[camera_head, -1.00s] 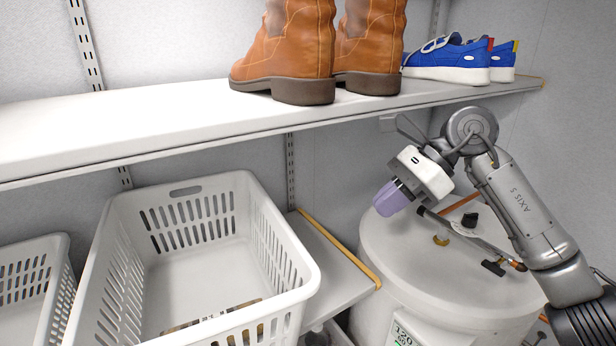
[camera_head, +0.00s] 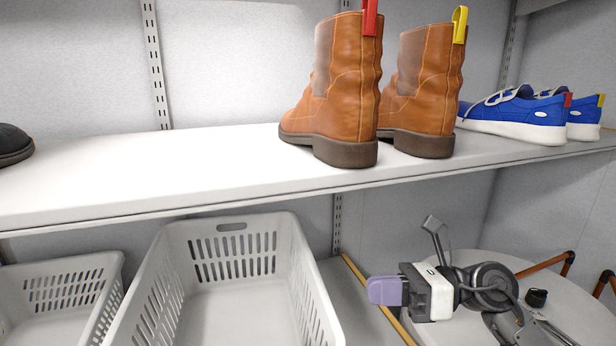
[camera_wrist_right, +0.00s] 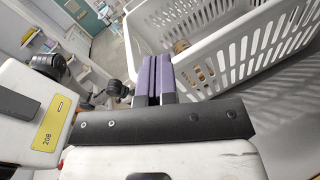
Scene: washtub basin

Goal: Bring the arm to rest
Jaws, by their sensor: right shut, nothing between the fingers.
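My right gripper (camera_head: 385,291) is at the lower right of the head view, with its purple fingers pointing left. It is below the shelf, in front of the white round tank and to the right of the large basket. In the right wrist view its two purple fingers (camera_wrist_right: 153,78) lie side by side, shut with nothing between them. My left gripper is in neither view.
A large white basket (camera_head: 171,256) and a smaller white basket (camera_head: 110,266) stand below the shelf (camera_head: 200,205). Brown boots (camera_head: 340,85), blue shoes (camera_head: 520,118) and a dark shoe (camera_head: 12,143) stand on the shelf. The white tank (camera_head: 580,310) is at the lower right.

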